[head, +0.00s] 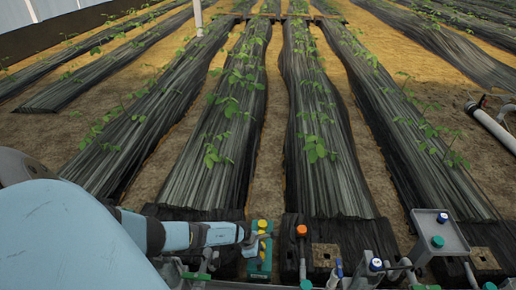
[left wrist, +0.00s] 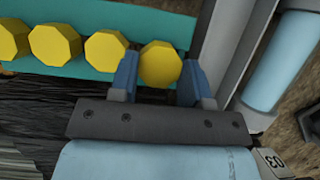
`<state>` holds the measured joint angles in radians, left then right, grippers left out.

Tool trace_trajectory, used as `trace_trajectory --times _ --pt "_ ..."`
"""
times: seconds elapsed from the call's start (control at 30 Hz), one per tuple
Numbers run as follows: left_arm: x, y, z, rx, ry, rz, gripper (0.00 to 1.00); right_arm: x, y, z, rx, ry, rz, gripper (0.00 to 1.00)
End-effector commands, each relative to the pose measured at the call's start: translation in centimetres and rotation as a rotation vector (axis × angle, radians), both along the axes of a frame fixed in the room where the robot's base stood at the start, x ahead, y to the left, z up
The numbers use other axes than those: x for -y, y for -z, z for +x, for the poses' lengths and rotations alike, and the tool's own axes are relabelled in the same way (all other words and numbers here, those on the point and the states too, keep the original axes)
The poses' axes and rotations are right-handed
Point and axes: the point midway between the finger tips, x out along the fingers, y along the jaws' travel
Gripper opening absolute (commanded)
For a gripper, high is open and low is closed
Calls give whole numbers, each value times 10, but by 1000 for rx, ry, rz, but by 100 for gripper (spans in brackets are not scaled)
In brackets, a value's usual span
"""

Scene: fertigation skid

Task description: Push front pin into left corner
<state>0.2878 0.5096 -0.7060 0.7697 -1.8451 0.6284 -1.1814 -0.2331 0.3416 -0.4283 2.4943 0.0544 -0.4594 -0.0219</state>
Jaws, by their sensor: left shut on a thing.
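My left gripper (head: 253,238) reaches in from the left to a teal strip (head: 253,272) bearing yellow pieces, at the bottom middle of the head view. In the left wrist view, the two blue fingers of my left gripper (left wrist: 157,80) are shut on a yellow eight-sided knob (left wrist: 160,64), one finger on each side. The knob is at the right end of a row of similar yellow knobs (left wrist: 54,45) along the teal strip (left wrist: 150,20). I cannot tell which piece is the front pin, nor make out a left corner. My right gripper is not in view.
An orange-capped part (head: 301,231) stands on a dark block just right of the teal strip. Pipes with blue caps (head: 376,264) and a grey box (head: 440,236) lie further right. A grey post (left wrist: 225,45) stands close right of my fingers. Planted rows (head: 215,160) stretch away behind.

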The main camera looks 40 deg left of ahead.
Motion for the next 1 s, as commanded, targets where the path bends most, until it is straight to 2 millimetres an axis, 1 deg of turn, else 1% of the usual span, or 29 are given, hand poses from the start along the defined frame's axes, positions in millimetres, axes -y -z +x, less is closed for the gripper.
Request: trace_trajectory --times 0.03,0.5,0.6,0.87,0.97,1.0 --pt "0 -7 0 0 1 0 21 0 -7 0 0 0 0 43" --pt "0 -40 0 0 0 0 21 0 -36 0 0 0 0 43" --pt "0 -43 0 0 0 0 21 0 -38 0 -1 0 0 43" --pt "0 -42 0 0 0 0 21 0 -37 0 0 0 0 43" --pt "4 -48 7 3 20 -1 21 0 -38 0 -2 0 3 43" --pt "8 -54 13 4 40 -1 21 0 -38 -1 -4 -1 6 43"
